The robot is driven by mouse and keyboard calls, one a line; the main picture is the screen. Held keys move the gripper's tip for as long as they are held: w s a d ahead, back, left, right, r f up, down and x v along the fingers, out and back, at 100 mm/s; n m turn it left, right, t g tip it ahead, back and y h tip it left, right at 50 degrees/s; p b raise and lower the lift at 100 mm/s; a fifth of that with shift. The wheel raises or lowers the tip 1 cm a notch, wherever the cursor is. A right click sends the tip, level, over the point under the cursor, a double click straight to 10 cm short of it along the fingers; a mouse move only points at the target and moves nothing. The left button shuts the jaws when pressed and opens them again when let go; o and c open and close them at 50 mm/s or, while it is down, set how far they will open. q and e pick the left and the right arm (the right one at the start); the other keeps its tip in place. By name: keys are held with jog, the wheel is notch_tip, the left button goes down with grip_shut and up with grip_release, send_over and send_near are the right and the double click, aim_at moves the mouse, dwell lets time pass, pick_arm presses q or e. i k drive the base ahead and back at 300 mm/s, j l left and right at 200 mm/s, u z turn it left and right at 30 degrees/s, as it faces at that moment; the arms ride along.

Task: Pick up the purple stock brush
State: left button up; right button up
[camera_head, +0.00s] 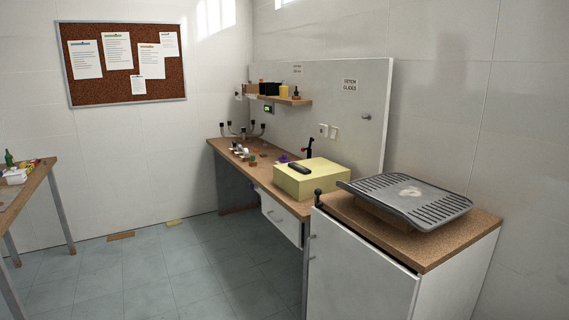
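A small purple thing (284,158) lies on the long wooden bench (231,158), just behind the left part of a pale yellow block. It may be the purple stock brush, but it is too small to tell its shape, and the block may hide part of it. Neither of my grippers is in view.
A yellow block (312,180) with a dark object (299,168) on it stands on the bench. Small parts lie farther back. A ridged grey tray (405,200) sits on the near cabinet (360,262). Another table (33,182) is at left. The floor between is clear.

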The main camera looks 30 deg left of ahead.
aim_at(283, 159)
jog(key=i+j+u, duration=0.55)
jog(key=i+j, duration=0.15)
jog(key=i+j+u, duration=0.3)
jog(key=i, duration=0.2)
jog(key=i+j+u, duration=0.1)
jog(key=i+u, duration=0.45)
jog(key=i, duration=0.3)
jog(key=i+j+z, duration=0.1)
jog(key=i+z, duration=0.35)
jog(key=i+j+z, duration=0.4)
jog(key=i, duration=0.2)
jog(key=i+j+z, duration=0.45)
